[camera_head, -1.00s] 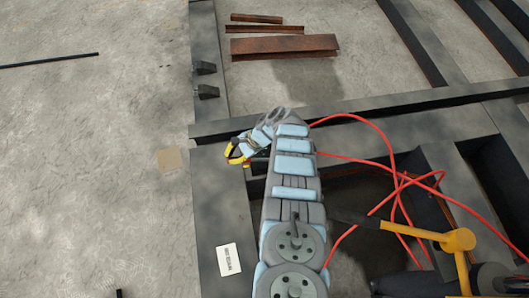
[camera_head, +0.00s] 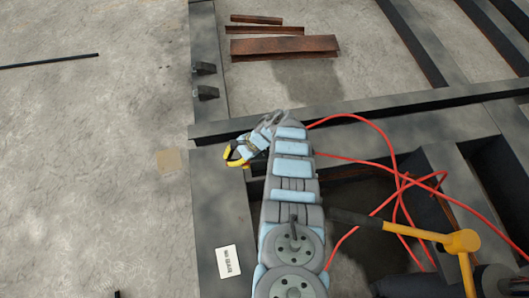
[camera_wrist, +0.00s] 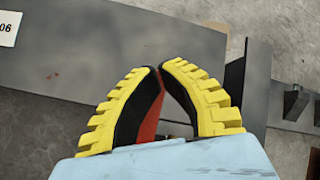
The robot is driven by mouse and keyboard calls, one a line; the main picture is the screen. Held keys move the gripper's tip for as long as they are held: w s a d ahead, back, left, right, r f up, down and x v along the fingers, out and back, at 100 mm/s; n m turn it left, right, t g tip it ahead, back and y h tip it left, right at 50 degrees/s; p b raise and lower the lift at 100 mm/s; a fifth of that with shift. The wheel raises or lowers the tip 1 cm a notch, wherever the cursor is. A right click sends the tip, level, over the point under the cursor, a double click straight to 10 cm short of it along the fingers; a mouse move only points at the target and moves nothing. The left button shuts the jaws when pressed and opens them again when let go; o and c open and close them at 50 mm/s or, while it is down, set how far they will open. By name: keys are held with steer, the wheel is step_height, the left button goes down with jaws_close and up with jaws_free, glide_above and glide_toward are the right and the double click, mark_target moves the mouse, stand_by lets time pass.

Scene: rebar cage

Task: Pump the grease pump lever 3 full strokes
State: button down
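What looks like the grease pump lever (camera_head: 418,234), a yellow bar with a long dark grip (camera_head: 352,218), lies right of my arm in the head view. It joins a yellow knuckle above a yellow upright at the lower right; the pump body is mostly out of frame. My gripper (camera_head: 236,154) is left of my arm, over the dark beam and away from the lever. In the wrist view, my gripper's yellow-toothed fingers (camera_wrist: 160,68) meet or nearly meet at the tips. A red strip shows along the left finger; I cannot tell what it is. The lever is not in the wrist view.
Red hoses (camera_head: 395,180) loop across the dark steel frame (camera_head: 300,121) right of my arm. A white label (camera_head: 228,260) lies on the left beam. Rusty steel pieces (camera_head: 285,48) lie on the floor beyond. Open concrete floor (camera_head: 90,160) is at left.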

steer(key=shift+p+v, duration=0.95)
steer(key=shift+v, duration=0.35)
steer(key=s+a+r+p+v, duration=0.1)
steer(key=p+v, duration=0.5)
steer(key=v, duration=0.5)
steer(key=shift+w+a+r, duration=0.2)
steer(key=shift+w+r, duration=0.15)
steer(key=shift+w, duration=0.1)
